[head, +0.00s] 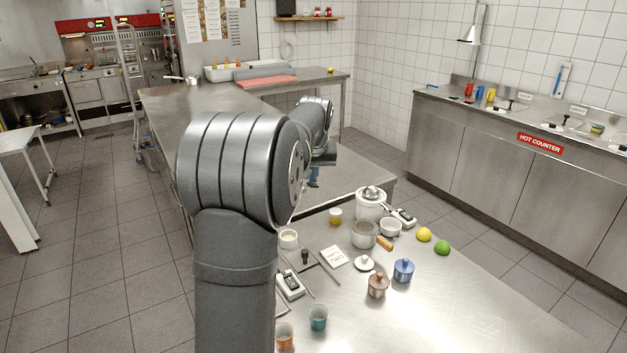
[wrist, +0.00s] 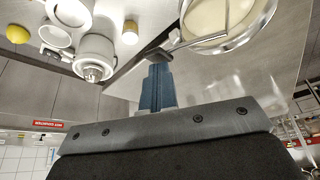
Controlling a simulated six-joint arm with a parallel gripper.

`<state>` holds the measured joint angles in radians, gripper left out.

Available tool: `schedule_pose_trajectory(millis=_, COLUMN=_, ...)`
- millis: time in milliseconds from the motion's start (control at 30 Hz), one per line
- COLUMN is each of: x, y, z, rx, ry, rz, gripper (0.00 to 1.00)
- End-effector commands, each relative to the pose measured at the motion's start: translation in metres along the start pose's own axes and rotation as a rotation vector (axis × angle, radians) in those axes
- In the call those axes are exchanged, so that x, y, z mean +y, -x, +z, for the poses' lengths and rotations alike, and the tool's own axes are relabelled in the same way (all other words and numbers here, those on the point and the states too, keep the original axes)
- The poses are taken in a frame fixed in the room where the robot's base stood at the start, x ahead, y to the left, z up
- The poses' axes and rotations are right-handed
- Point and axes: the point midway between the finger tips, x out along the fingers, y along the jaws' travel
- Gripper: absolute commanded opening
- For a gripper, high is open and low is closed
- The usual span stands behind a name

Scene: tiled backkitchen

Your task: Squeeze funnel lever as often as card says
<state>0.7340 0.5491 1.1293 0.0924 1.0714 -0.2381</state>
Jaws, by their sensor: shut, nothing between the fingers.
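In the wrist view, a round metal-rimmed vessel with cream contents (wrist: 222,18), apparently the funnel, is at the top, with thin rods along its edge. A small dark piece, possibly its lever, lies at my fingertips; I cannot tell whether they touch. My gripper (wrist: 157,68) has its blue fingers shut with nothing between them. In the head view my gripper (head: 314,178) is small beyond my arm, which hides much of that area. A white card (head: 333,257) lies on the steel table; its large word reads "TWO".
Blue (head: 403,271) and copper (head: 377,286) lidded jars are nearer. The table's right front is clear.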

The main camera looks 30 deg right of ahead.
Motion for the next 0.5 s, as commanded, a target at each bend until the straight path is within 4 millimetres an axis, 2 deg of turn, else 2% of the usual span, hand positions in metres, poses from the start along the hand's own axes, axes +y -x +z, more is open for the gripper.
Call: schedule_pose_trajectory(millis=500, x=-0.0006, y=0.0036, z=-0.0012, rx=-0.003, ry=0.000, rz=-0.001, gripper=0.00)
